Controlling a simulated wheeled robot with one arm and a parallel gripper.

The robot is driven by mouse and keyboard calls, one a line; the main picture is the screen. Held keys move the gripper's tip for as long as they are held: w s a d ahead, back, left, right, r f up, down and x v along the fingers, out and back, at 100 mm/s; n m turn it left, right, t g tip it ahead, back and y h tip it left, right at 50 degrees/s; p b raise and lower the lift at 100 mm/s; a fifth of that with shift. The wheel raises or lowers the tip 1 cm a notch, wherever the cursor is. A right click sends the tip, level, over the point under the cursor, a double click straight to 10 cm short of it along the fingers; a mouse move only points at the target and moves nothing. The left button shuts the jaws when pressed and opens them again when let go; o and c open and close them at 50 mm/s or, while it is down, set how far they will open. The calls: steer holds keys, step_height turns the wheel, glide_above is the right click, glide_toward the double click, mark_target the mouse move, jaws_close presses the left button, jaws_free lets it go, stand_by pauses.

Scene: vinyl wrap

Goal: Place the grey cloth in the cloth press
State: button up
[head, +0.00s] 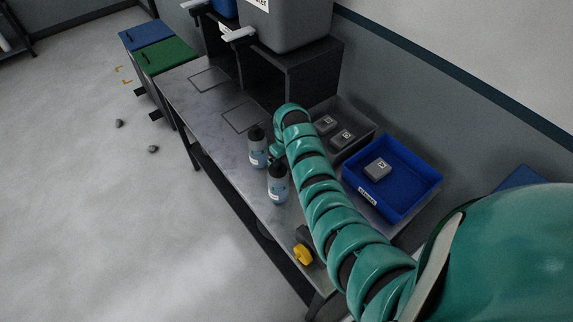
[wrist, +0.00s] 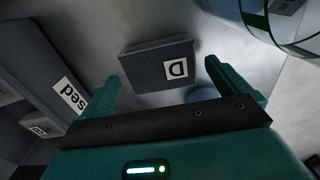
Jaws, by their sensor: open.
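In the wrist view, a flat grey block-like piece with a white label marked D (wrist: 140,68) lies on the metal surface just beyond my fingertips. It may be the grey cloth; my arm hides it in the head view. My gripper (wrist: 172,88) is open, with one finger on either side of this piece's near end and nothing visibly held. In the head view, my gripper (head: 277,152) points down over the bench, mostly hidden by my arm. I cannot identify the cloth press with certainty.
Two bottles (head: 257,150) (head: 278,185) stand close to my arm on the bench (head: 200,110). A grey tray (head: 365,125) holds two grey labelled pieces; a blue tray (head: 425,178) holds another. A dark object with a yellow knob (head: 302,254) sits at the near edge.

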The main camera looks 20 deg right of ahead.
steer(key=shift+f, duration=0.55)
steer(key=c, duration=1)
steer(key=shift+o, duration=0.2)
steer(key=shift+r, duration=0.2)
